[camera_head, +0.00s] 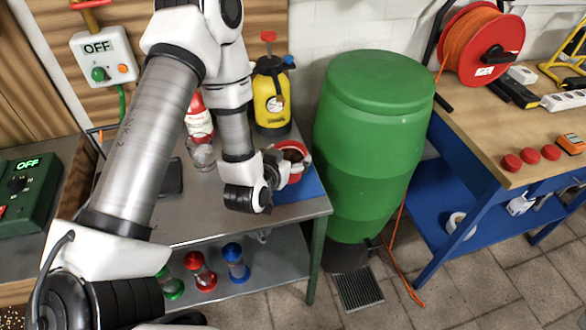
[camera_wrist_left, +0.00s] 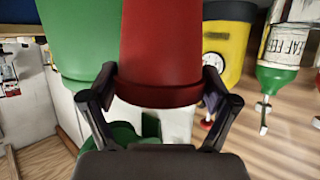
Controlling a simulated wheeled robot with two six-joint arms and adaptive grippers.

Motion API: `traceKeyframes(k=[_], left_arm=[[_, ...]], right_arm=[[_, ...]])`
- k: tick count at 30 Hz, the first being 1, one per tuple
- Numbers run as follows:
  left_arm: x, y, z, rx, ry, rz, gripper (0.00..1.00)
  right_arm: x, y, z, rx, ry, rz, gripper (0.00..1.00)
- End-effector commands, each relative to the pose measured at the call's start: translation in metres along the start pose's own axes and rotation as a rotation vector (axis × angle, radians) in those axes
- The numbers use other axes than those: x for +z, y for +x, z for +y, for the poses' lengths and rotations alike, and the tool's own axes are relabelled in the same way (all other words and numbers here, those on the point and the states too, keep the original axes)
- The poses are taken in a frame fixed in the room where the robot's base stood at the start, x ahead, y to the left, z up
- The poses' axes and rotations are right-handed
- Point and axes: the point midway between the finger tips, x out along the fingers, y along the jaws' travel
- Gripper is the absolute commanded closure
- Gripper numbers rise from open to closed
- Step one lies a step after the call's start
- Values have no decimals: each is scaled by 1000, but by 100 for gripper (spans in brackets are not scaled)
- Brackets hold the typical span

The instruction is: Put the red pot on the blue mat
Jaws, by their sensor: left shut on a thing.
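The red pot (camera_head: 293,154) is between the fingers of my left gripper (camera_head: 286,165), near the right end of the grey metal table. In the left wrist view the red pot (camera_wrist_left: 160,45) fills the space between the two fingertips (camera_wrist_left: 160,82), which press on its sides. The blue mat (camera_head: 308,186) lies at the table's right corner, partly hidden by the pot and gripper. The pot is over the mat in the head view; I cannot tell whether it touches it. My right gripper is not in view.
A yellow sprayer (camera_head: 271,100) stands behind the pot, and a red and white bottle (camera_head: 198,122) stands to the left. A large green barrel (camera_head: 371,130) is close on the right. A lower shelf (camera_head: 220,283) holds several small coloured containers. A wooden workbench (camera_head: 490,110) is farther right.

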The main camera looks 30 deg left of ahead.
Motion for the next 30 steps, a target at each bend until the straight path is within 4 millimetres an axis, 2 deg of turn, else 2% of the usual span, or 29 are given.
traceKeyframes(k=[4, 6, 9, 20, 21, 22, 30], left_arm=[[-4, 15, 8, 1, 2, -2, 55], [13, 19, 6, -1, 1, -7, 55], [26, 25, 6, -1, 1, -4, 55], [33, 28, 6, 0, -1, -1, 55], [32, 28, 6, 0, -1, -1, 3], [32, 28, 6, 0, -1, -1, 0], [32, 27, 6, 0, -1, -2, 0]], right_arm=[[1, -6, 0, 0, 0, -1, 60], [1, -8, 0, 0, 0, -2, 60], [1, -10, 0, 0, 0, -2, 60], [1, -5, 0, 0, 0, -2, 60], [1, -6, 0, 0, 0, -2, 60], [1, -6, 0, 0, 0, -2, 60], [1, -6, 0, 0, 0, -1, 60]])
